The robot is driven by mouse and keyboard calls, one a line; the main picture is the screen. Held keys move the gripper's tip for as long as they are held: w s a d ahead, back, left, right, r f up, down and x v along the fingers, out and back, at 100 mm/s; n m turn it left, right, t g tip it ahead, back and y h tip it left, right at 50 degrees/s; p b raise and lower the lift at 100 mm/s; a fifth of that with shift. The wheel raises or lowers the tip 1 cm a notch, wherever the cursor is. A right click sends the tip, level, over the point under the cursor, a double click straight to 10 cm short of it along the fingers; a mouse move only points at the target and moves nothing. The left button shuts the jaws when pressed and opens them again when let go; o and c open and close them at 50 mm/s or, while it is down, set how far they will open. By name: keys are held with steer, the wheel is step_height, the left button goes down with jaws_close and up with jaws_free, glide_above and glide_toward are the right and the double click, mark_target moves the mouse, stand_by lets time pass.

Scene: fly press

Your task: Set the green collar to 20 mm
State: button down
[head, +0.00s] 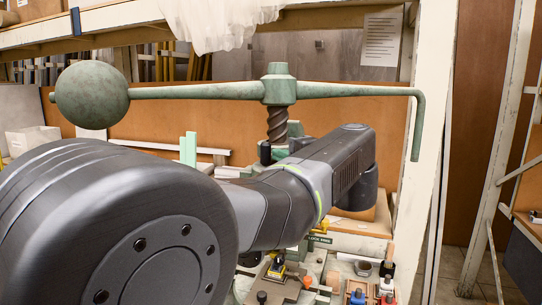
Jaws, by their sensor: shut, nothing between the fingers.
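The fly press shows its long green handle bar (350,91), the round green ball weight (92,94) on its left end, and the hub (278,88) in the middle. The brown threaded screw (277,125) runs down from the hub. Some green of the press shows just below the screw, but I cannot tell whether it is the collar. My dark arm crosses in front and hides most of the press body. I cannot make out a scale or a 20 mm mark. My gripper is not visible.
A cream rack post (428,150) stands right of the press. A pale green upright piece (188,149) stands left.

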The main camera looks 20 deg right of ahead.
steer(key=a+b, duration=0.1)
steer(key=w+a+b, duration=0.1)
steer(key=a, duration=0.1)
steer(key=w+a, duration=0.1)
steer(key=shift+a+b, duration=0.25)
steer(key=shift+b, duration=0.15)
stand_by(0.4)
